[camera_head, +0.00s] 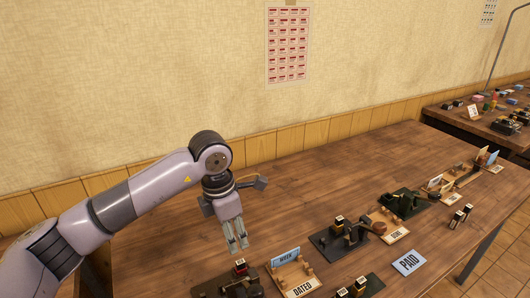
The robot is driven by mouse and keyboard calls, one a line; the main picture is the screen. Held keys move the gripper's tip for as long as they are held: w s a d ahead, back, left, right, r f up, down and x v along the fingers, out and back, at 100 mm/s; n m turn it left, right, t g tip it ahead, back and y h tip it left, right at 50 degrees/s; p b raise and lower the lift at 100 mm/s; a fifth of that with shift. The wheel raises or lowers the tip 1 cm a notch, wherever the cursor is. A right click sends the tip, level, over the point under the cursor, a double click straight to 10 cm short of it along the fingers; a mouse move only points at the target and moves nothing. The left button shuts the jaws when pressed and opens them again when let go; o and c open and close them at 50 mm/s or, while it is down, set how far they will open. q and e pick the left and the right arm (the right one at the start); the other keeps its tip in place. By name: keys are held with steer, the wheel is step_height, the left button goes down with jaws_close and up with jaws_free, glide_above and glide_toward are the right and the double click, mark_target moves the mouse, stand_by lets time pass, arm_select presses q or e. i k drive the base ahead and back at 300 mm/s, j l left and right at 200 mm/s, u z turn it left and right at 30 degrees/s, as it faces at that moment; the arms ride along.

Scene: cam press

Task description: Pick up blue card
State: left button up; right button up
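A light blue card marked PAID (409,262) lies flat on the wooden table near its front edge, at the lower right. Another blue card, seemingly marked WHEN (285,257), stands upright in a wooden holder marked DATED (302,287). A small light blue piece (492,158) stands in a far holder at the right. My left gripper (237,244) points down above the table, left of the WHEN card and well away from the PAID card. Its two fingers are a little apart with nothing between them. My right gripper is not in view.
Black stamp presses (340,240) and wooden holders run along the table's front side. Small stamps (461,215) stand at the right edge. The wooden table (330,180) is clear toward the wall. A second table with small items is at the far right.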

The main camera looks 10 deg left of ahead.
mark_target(285, 258)
steer(key=k+l, duration=0.15)
steer(key=k, duration=0.35)
steer(key=k+l, duration=0.2)
steer(key=k, duration=0.25)
steer(key=k+l, duration=0.15)
steer(key=k, duration=0.35)
